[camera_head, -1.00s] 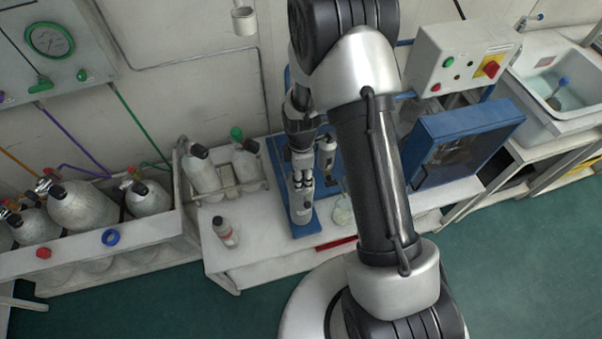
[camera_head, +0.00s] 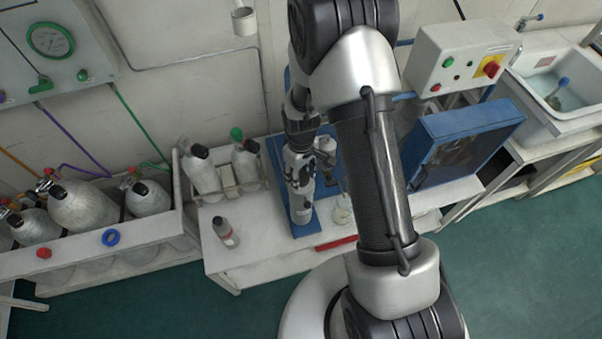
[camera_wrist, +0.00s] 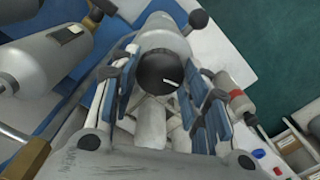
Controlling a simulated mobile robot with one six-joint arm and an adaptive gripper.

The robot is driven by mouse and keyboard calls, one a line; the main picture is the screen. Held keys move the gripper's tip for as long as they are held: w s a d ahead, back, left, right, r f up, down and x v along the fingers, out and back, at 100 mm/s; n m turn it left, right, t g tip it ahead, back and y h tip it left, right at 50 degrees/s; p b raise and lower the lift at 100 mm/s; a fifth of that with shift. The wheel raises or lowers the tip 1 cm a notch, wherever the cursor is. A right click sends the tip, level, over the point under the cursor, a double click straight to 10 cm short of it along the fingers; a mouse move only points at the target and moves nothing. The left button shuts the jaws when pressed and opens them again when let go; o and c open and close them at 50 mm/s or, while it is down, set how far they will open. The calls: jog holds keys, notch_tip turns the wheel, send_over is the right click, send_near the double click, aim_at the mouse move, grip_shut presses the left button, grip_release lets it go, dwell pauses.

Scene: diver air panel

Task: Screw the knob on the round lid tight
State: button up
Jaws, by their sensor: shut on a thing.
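A black round knob (camera_wrist: 158,70) with a white mark shows in the wrist view. Behind it is the pale round end of a grey housing (camera_wrist: 165,38), which seems to be the round lid; much of it is hidden. My gripper (camera_wrist: 160,92) has its blue-padded fingers on both sides of the knob and is shut on it. In the head view my gripper (camera_head: 301,160) is over a grey upright device (camera_head: 301,207) on a blue base plate (camera_head: 310,229). The knob is hidden there, so I cannot tell how tightly it sits.
A small bottle (camera_head: 226,232) stands on the white bench (camera_head: 240,262) left of the blue plate. Grey cylinders (camera_head: 200,170) stand behind it. A red bar (camera_head: 336,243) lies near the front edge. A blue open box (camera_head: 465,140) is to the right.

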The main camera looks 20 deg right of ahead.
jog(key=m, duration=0.5)
jog(key=shift+m, duration=0.3)
jog(key=m, duration=1)
jog(key=shift+m, duration=0.4)
jog(key=m, duration=0.4)
jog(key=shift+m, duration=0.7)
jog(key=o, duration=1)
jog(key=shift+o, duration=0.2)
jog(key=shift+r, duration=0.1)
